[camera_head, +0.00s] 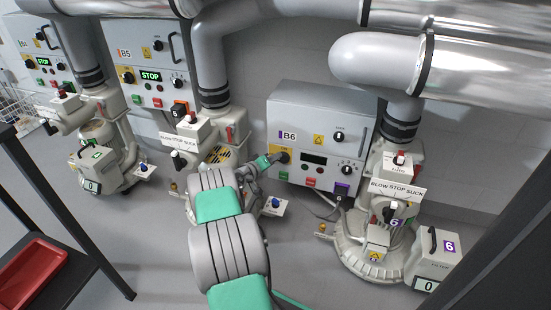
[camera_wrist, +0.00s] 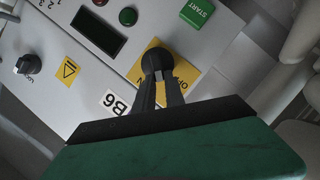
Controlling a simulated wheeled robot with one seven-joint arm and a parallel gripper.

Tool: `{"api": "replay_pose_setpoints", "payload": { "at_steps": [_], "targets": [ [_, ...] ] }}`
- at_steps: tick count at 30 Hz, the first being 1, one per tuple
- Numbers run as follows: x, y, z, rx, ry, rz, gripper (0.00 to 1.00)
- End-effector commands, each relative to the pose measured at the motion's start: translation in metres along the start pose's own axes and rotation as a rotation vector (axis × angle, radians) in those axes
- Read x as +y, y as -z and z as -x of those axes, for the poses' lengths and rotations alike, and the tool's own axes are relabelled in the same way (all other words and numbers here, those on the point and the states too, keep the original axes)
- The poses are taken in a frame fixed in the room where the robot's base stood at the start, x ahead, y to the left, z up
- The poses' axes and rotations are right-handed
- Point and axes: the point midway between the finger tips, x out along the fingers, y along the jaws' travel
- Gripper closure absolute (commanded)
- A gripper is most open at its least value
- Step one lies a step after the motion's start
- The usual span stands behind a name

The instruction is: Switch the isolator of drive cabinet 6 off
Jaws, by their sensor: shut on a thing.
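Drive cabinet B6 (camera_head: 300,108) is a grey box on the wall, in the middle of the head view. Its isolator is a black rotary knob (camera_wrist: 157,60) on a yellow plate (camera_wrist: 186,84), near the cabinet's left edge in the head view. My gripper (camera_head: 274,158) reaches it from the left. In the wrist view my gripper (camera_wrist: 160,80) has both dark fingers closed on the knob. The fingers hide part of the plate's lettering, so I cannot read the knob's position. The B6 display (camera_head: 314,159) is dark; it also looks dark in the wrist view (camera_wrist: 95,30).
Cabinet B5 (camera_head: 133,50), with a lit STOP display, is to the left. A blower (camera_head: 370,255) marked 6 stands at the lower right. Grey pipes (camera_head: 380,60) run overhead. A dark shelf frame with a red tray (camera_head: 30,275) is at the left.

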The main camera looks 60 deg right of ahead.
Motion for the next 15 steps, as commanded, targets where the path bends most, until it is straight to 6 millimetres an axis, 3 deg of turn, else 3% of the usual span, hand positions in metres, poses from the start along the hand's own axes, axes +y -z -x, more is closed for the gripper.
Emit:
{"api": "replay_pose_setpoints", "payload": {
  "at_steps": [15],
  "targets": [
    [-0.0023,-0.0001,-0.0001,0.000,-0.018,0.046,1.00]
  ]
}}
